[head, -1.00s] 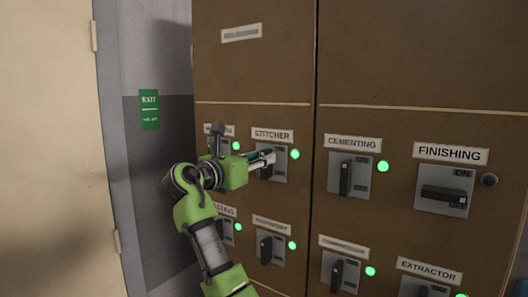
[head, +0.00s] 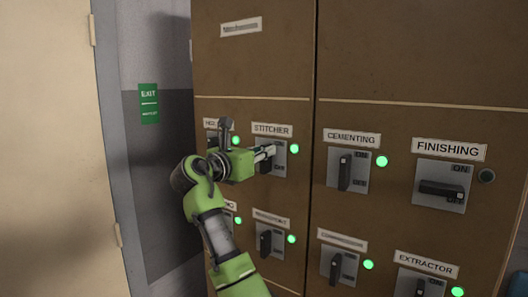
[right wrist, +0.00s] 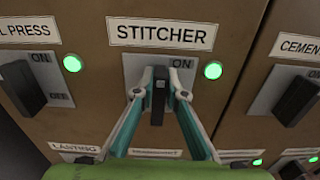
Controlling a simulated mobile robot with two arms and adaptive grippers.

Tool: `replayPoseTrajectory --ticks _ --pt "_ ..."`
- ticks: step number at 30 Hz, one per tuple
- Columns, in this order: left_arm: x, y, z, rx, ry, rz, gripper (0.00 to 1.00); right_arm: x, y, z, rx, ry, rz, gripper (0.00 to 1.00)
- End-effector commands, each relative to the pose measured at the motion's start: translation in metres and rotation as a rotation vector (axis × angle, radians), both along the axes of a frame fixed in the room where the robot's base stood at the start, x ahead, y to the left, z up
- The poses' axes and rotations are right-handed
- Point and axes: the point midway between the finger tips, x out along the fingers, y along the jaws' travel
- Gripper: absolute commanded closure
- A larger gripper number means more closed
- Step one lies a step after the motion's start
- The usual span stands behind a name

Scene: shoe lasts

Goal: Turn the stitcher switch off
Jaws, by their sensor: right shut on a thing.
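The stitcher switch (head: 279,165) is a grey plate with a black handle, under the STITCHER label (head: 272,130) on the brown cabinet. In the right wrist view its handle (right wrist: 158,100) stands upright, and the lamp (right wrist: 213,70) beside it glows green. ON shows at the plate's upper right; the lower part of the plate is partly hidden by my fingers. My right gripper (head: 268,153) is shut on the handle, with one fingertip on each side in the right wrist view (right wrist: 159,88). My left gripper is not in view.
Neighbouring switches surround it, including cementing (head: 347,171) with a green lamp. The finishing switch (head: 442,187) has a horizontal handle and a dark lamp (head: 487,176). A pale door (head: 55,150) and a green exit sign (head: 149,103) are at the left.

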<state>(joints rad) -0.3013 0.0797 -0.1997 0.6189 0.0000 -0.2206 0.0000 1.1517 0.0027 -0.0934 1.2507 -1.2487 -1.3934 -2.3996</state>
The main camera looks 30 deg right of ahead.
Motion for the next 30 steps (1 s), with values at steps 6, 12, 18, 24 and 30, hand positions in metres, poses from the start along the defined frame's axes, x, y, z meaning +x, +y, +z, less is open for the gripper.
replayPoseTrajectory --ticks 6,12,18,24,30 --pt "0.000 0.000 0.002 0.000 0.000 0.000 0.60 -0.002 -0.001 0.000 0.033 -0.078 0.000 1.00" --pt "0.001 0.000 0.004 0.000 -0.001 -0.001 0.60 -0.005 -0.002 0.000 0.092 -0.220 0.001 1.00" --pt "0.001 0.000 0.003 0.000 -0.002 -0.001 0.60 -0.009 -0.004 -0.003 0.165 -0.395 0.001 1.00" --pt "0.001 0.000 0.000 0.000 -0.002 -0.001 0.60 -0.013 -0.005 -0.006 0.237 -0.571 0.001 1.00" --pt "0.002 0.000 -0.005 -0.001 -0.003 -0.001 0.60 -0.016 -0.007 -0.009 0.310 -0.747 0.002 1.00"
